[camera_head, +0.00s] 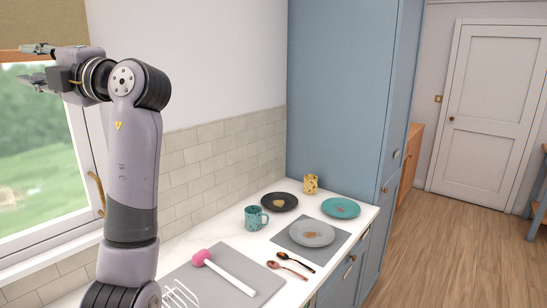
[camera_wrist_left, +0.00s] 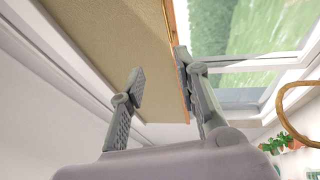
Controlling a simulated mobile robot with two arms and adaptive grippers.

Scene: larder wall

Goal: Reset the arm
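My left gripper (camera_head: 36,66) is raised high at the upper left of the head view, in front of the window and well above the counter. Its two fingers are spread apart and point left. In the left wrist view the gripper (camera_wrist_left: 160,85) is open, with nothing between its fingers. My right gripper does not show in either view.
The white counter (camera_head: 237,239) holds a pink-headed mallet (camera_head: 222,269) on a grey board, a teal mug (camera_head: 256,218), a yellow patterned cup (camera_head: 311,184), several plates and two spoons. A tall blue cabinet (camera_head: 341,90) stands behind. The window (camera_head: 38,150) is close to the left gripper.

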